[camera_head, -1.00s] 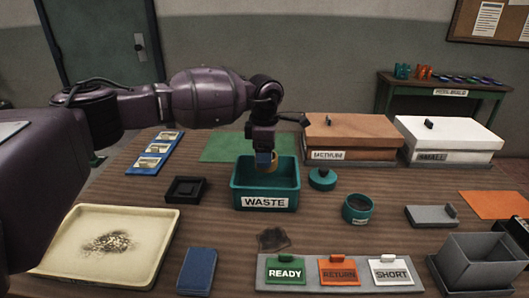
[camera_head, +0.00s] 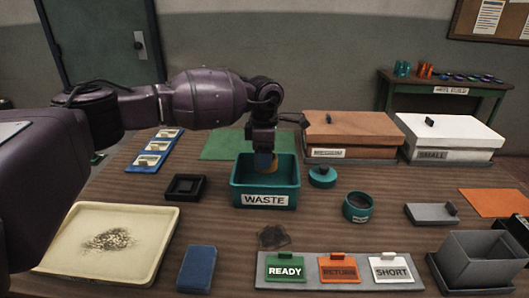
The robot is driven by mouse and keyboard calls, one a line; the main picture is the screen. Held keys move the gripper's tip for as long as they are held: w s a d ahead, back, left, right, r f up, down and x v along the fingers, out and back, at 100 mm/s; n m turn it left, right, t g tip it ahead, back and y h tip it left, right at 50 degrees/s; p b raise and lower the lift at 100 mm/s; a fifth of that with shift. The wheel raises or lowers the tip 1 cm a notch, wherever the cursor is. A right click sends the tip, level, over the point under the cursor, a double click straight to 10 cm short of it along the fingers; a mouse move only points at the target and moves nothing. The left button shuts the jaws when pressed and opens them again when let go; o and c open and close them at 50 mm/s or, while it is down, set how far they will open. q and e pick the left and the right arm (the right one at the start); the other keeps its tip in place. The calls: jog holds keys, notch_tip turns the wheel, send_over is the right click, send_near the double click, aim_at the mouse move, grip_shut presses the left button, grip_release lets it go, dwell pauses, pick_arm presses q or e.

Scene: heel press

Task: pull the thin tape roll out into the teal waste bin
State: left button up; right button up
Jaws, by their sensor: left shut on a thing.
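The teal waste bin (camera_head: 265,199), labelled WASTE, stands open near the middle of the table. My left gripper (camera_head: 264,157) points down over the bin's opening. It is shut on a small tan tape roll (camera_head: 267,162), which shows just below the fingers, in or over the mouth of the bin. The gripper hides part of the roll, and the bin's front wall hides the bin floor. I cannot tell whether the roll touches the bin. My right gripper is not in view.
A small black tray (camera_head: 185,188) is left of the bin. A teal lid (camera_head: 322,177) and a round teal container (camera_head: 358,208) are to its right. Brown (camera_head: 360,133) and white (camera_head: 450,133) boxes stand behind. A cream tray (camera_head: 168,243) is front left.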

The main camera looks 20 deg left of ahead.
pick_arm(q)
jog(key=shift+f, duration=0.75)
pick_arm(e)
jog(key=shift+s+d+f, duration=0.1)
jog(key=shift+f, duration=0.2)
pick_arm(q)
jog(key=shift+f+b, duration=0.45)
jog(key=shift+f, duration=0.65)
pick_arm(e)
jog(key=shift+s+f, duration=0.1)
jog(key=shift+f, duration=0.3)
pick_arm(q)
jog(key=shift+f, duration=0.9)
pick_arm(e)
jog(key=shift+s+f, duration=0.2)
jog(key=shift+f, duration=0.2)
pick_arm(q)
jog(key=shift+f+b, duration=0.4)
jog(key=shift+f, duration=0.3)
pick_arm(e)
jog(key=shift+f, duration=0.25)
pick_arm(q)
jog(key=shift+f, duration=0.55)
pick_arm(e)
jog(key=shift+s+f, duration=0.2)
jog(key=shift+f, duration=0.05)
pick_arm(q)
jog(key=o, duration=1.1)
jog(key=shift+r, duration=0.1)
